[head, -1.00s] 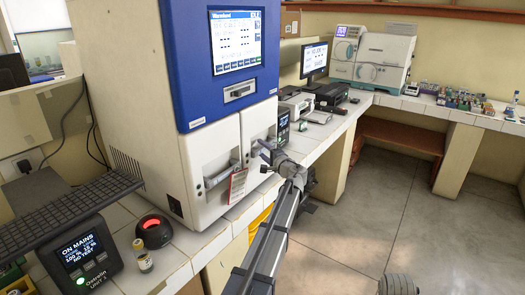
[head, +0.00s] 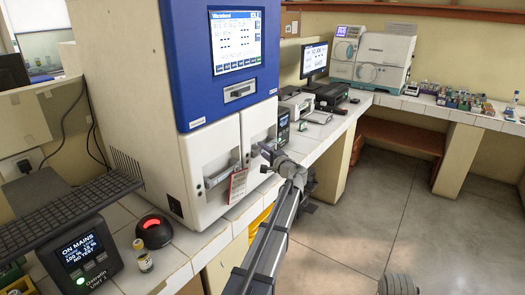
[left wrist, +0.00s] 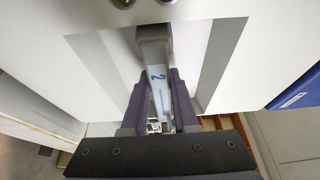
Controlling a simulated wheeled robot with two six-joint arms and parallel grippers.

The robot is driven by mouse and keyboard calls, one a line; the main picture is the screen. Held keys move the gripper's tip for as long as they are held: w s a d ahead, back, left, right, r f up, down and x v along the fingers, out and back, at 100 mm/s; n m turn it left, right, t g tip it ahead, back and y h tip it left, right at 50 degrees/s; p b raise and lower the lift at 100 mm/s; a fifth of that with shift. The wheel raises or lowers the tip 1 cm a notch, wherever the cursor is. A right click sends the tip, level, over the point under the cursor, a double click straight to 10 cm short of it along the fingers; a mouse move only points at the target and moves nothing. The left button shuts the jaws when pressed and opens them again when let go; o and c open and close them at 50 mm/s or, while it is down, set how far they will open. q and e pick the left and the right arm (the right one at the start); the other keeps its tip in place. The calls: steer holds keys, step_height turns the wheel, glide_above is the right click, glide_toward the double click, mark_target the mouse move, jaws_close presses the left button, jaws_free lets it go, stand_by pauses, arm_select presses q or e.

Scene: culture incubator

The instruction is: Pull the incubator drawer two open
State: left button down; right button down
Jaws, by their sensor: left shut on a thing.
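The incubator (head: 150,85) has a blue upper part and white lower fronts, side by side. Drawer two's front (head: 257,130) is the right one in the head view and looks flush with its neighbour. In the left wrist view its pale grey handle (left wrist: 155,55) carries a blue "2". My left gripper (head: 266,155) is at this front; in the left wrist view its dark fingers (left wrist: 158,105) are on both sides of the handle, shut on it. My arm hides part of the front in the head view. My right gripper's fingers are not in view.
A red-and-white tag (head: 238,184) hangs at the left front (head: 212,165). A black-red round device (head: 154,231), a small vial (head: 142,256) and a display unit (head: 80,256) stand on the tiled bench at left.

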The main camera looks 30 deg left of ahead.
arm_select(q)
steer(key=shift+d, duration=0.15)
stand_by(0.8)
steer(key=s+d, duration=0.2)
steer(key=d, duration=3)
steer(key=shift+s, duration=0.35)
steer(key=c, duration=0.7)
jaws_free()
